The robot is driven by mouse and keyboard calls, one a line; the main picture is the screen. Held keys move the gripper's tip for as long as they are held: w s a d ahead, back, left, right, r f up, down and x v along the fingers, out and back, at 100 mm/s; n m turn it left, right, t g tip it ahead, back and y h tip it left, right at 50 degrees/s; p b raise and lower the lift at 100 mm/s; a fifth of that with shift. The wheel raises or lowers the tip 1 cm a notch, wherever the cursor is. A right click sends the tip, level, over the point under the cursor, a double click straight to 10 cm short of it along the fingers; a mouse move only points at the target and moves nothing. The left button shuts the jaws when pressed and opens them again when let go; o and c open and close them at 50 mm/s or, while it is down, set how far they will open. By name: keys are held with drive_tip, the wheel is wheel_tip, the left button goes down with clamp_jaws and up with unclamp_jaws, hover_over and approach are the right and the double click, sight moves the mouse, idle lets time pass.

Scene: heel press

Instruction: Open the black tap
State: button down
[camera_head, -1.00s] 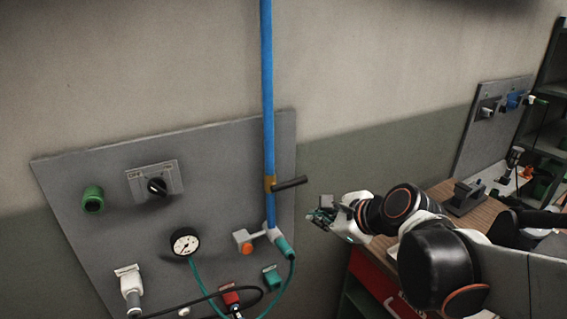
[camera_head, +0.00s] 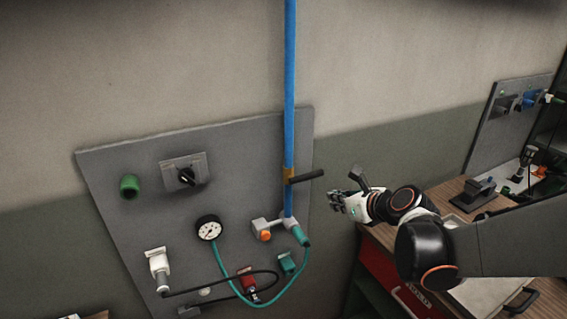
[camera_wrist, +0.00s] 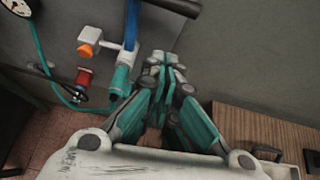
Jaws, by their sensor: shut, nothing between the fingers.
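The black tap (camera_head: 306,177) is a short black lever on a brass body (camera_head: 289,174), set on the vertical blue pipe (camera_head: 289,80). In the head view the lever sticks out to the right, across the pipe. In the wrist view the lever (camera_wrist: 178,7) shows at the top edge and is partly cut off. My gripper (camera_head: 336,202) is shut and empty, to the right of and a little below the lever, apart from it in the picture. In the wrist view my gripper's fingertips (camera_wrist: 158,62) are together, below the lever and to the right of the pipe.
A grey wall panel (camera_head: 130,160) carries a rotary switch (camera_head: 187,176), a gauge (camera_head: 208,229), an orange button (camera_head: 265,236) and a teal hose (camera_head: 222,268). A wooden workbench (camera_head: 450,190) stands at right. The wall right of the panel is bare.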

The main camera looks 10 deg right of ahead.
sight(306, 177)
drive_tip(key=shift+s+d+f+m, duration=0.1)
drive_tip(key=shift+d+f+m, duration=0.05)
drive_tip(key=shift+f+m, duration=0.3)
drive_tip(key=w+a+f, duration=0.1)
drive_tip(key=w+a, duration=0.2)
drive_tip(key=w, duration=0.5)
drive_tip(key=shift+w+b, duration=0.4)
drive_tip(key=shift+d, duration=0.1)
idle(0.6)
drive_tip(key=shift+r, duration=0.15)
